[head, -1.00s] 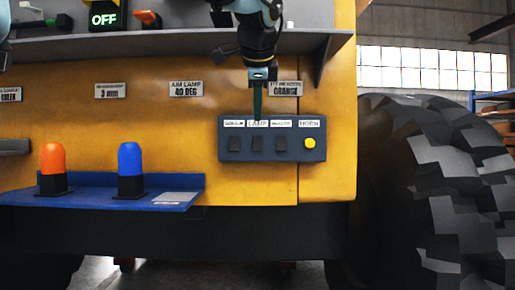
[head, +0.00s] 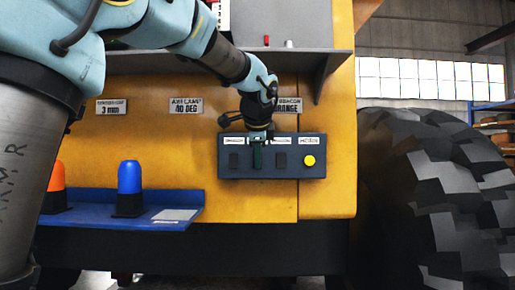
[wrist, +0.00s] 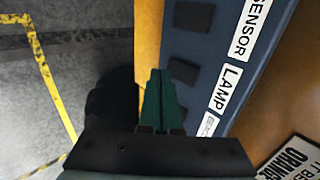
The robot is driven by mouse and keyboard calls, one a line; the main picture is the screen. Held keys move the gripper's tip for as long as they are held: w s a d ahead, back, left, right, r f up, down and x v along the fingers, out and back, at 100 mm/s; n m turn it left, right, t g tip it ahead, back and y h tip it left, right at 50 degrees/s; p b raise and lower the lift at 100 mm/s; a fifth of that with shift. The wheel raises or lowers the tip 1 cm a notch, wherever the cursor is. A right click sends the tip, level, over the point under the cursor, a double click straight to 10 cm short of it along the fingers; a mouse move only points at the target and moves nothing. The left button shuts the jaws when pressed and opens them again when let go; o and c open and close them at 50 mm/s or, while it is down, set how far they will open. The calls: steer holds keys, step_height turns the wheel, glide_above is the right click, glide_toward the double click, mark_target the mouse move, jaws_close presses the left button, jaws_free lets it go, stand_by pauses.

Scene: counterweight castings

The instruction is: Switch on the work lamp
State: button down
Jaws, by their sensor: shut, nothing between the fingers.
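The dark switch panel (head: 270,173) is on the yellow machine side. It has dark rocker switches and a yellow horn button (head: 309,160). My gripper (head: 257,166) is shut and empty, its green fingers pointing down over the middle switch column and hiding that switch in the head view. In the wrist view the LAMP label (wrist: 226,88) is beside a dark lamp switch (wrist: 184,70), close by the green fingertips (wrist: 160,72). Whether they touch it, and which way the switch is tipped, I cannot tell. The SENSOR label (wrist: 248,30) and its switch (wrist: 193,17) are farther along the panel.
A blue shelf (head: 185,214) left of the panel holds a blue beacon (head: 130,185) and an orange beacon (head: 57,185), the latter partly behind my arm. A grey ledge (head: 310,63) juts out above the panel. A large tyre (head: 430,180) stands at right.

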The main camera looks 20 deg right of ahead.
steer(key=shift+w+d+f, duration=0.1)
steer(key=shift+w+d, duration=0.25)
steer(key=shift+w, duration=0.35)
steer(key=shift+w+f, duration=0.1)
steer(key=shift+w, duration=0.05)
steer(key=shift+d+p, duration=0.1)
steer(key=shift+p, duration=0.3)
steer(key=shift+r+p, duration=0.7)
steer(key=shift+r, duration=0.25)
